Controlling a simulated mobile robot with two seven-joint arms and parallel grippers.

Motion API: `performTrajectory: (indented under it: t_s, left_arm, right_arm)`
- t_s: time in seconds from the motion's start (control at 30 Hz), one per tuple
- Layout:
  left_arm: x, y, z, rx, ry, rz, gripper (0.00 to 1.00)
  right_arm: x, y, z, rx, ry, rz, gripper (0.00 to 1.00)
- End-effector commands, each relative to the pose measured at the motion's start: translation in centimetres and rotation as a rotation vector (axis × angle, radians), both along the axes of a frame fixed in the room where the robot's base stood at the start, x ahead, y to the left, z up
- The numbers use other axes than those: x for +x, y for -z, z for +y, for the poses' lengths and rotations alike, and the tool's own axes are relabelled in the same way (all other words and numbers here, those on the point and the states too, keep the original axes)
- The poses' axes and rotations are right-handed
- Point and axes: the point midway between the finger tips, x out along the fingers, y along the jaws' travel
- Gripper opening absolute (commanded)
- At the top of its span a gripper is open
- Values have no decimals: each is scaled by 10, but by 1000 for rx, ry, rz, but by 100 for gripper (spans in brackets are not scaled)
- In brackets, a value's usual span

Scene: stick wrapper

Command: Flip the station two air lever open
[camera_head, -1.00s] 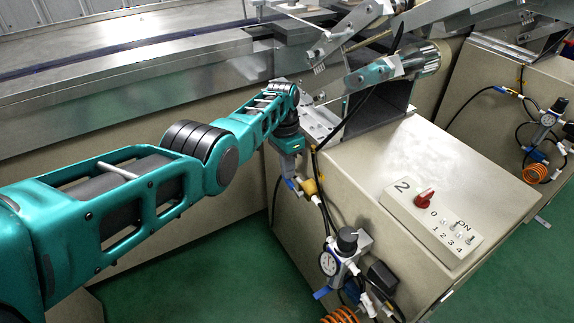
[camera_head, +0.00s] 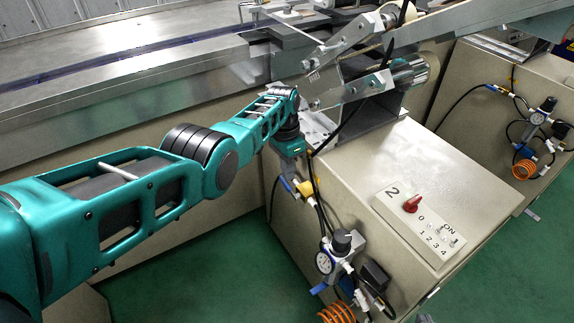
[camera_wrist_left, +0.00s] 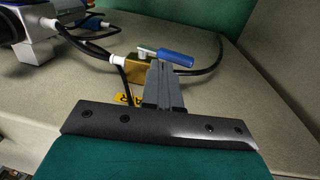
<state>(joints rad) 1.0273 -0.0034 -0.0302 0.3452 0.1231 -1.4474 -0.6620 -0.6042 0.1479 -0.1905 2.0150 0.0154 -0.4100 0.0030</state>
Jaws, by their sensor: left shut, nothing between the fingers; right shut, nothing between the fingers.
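The station two air valve is a brass block with a blue lever handle. In the left wrist view the brass valve (camera_wrist_left: 146,70) lies just beyond my left fingertips (camera_wrist_left: 163,68), and the blue lever (camera_wrist_left: 176,57) points right from its top. My left gripper is shut and empty. Its fingertips overlap the lever's near side in this view; I cannot tell whether they touch. In the head view the left gripper (camera_head: 290,158) hangs down above the blue lever (camera_head: 286,184) and the brass valve (camera_head: 304,188); its fingertips are hard to make out. My right gripper is not in view.
A cream cabinet (camera_head: 370,165) carries a panel marked 2 with a red knob (camera_head: 411,205). A pressure gauge and regulator (camera_head: 325,262) hang below the valve on its front. Black hoses run close around the valve. A metal conveyor bed (camera_head: 130,70) stands behind the arm.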

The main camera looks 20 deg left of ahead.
Motion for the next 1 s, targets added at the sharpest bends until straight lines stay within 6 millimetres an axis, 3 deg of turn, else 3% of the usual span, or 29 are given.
performTrajectory:
  t_s: [0.03,0.1,0.2,0.5,0.7,1.0]
  left_arm:
    - [-1,-13,-1,0,0,0,0]
    - [-2,-20,-3,1,-1,-1,0]
    - [8,-37,8,2,-4,-7,0]
    - [25,-84,31,1,-1,-4,0]
    - [29,-97,37,0,-2,-1,0]
    - [29,-99,37,0,-2,-1,0]
  right_arm:
    - [-3,-9,-4,-8,6,6,0]
    - [-7,-12,-8,-18,10,10,0]
    - [-10,0,-12,-25,16,14,0]
    - [-9,9,-11,-20,15,20,0]
    - [-6,5,-3,-7,7,16,0]
    - [-5,2,-3,-5,7,10,0]
